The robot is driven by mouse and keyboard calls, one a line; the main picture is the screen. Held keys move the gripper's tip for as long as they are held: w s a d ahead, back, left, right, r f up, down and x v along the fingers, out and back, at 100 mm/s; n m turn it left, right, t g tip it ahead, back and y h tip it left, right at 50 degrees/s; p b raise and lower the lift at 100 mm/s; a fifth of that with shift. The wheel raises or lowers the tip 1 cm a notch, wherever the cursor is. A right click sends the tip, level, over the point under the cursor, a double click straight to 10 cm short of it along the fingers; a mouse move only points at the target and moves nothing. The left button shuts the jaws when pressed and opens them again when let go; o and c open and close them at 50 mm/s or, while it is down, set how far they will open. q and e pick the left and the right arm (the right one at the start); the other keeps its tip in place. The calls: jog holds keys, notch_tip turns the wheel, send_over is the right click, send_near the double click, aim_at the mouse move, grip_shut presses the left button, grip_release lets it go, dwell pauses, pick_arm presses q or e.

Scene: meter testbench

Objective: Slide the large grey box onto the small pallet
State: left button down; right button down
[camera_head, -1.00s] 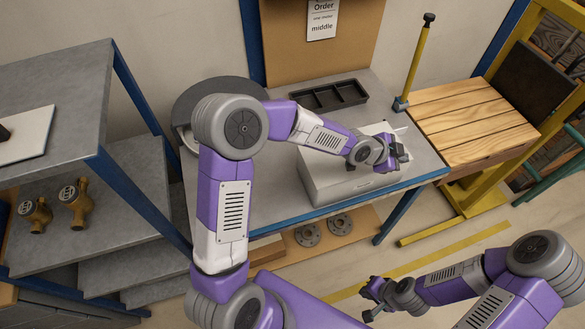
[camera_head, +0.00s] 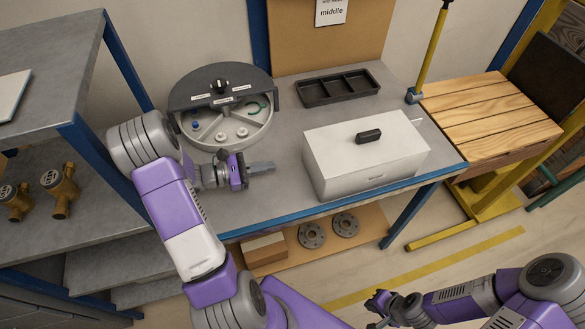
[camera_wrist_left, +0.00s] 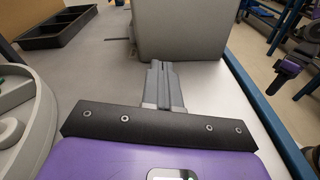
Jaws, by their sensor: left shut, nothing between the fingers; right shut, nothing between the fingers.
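The large grey box (camera_head: 360,160) stands on the grey workbench with a black handle on its lid. The small wooden pallet (camera_head: 488,115) lies to its right, past the bench's right end. My left gripper (camera_head: 272,167) is shut and empty, to the left of the box, with its fingers pointing at the box's left side. In the left wrist view the fingers (camera_wrist_left: 162,75) point at the box's grey side (camera_wrist_left: 180,28); whether they touch it I cannot tell. My right gripper (camera_head: 373,312) is shut and empty, low at the front, over the floor.
A round divided tray (camera_head: 250,137) with a dark half cover is at the bench's back left. A black compartment tray (camera_head: 338,87) lies behind the box. A yellow post (camera_head: 431,50) stands near the pallet's back left corner. Shelves with brass meters (camera_head: 60,190) are at left.

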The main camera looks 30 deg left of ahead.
aim_at(308, 162)
pick_arm(q)
jog(key=shift+s+d+f+n+t+h, duration=0.15)
jog(key=shift+s+d+n+t, duration=0.1)
jog(key=shift+s+n, duration=0.25)
jog(key=shift+s+d+f+n+t+h, duration=0.15)
jog(key=shift+s+n+t, duration=0.15)
jog(key=shift+n, duration=0.4)
jog(key=shift+w+d, duration=0.15)
jog(key=shift+d, duration=0.05)
jog(key=b+x, duration=0.1)
jog(key=x, duration=0.8)
jog(key=shift+w+d+r, duration=0.1)
jog(key=shift+w, duration=0.1)
